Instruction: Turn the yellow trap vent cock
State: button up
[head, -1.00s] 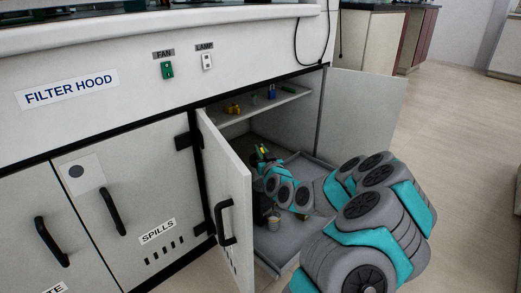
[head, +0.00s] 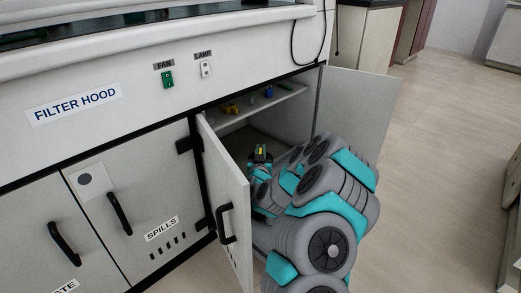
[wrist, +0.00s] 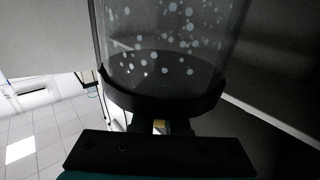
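My gripper (head: 261,152) is inside the open cabinet, below the shelf; in the head view it is small and dark, with a yellow-green patch on it. In the wrist view, its black body spans the bottom and its fingers do not show clearly. A clear, spotted vessel (wrist: 170,35) with a black collar (wrist: 165,98) fills the middle of the wrist view, just ahead of my gripper. A small yellow piece (wrist: 160,127) shows below the collar; I cannot tell whether it is the vent cock or whether the gripper touches it. A yellow fitting (head: 231,108) is on the shelf.
The shelf (head: 285,103) also carries a blue fitting (head: 268,91). The left cabinet door (head: 228,205) stands open close to my arm, and the right door (head: 358,115) is swung wide. Open floor (head: 440,150) lies to the right.

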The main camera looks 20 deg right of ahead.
jog(key=o, duration=0.5)
jog(key=shift+c, duration=0.2)
jog(key=shift+d+f+n+t+y+b, duration=0.15)
jog(key=shift+n+t+y+b, duration=0.2)
jog(key=shift+b, duration=0.3)
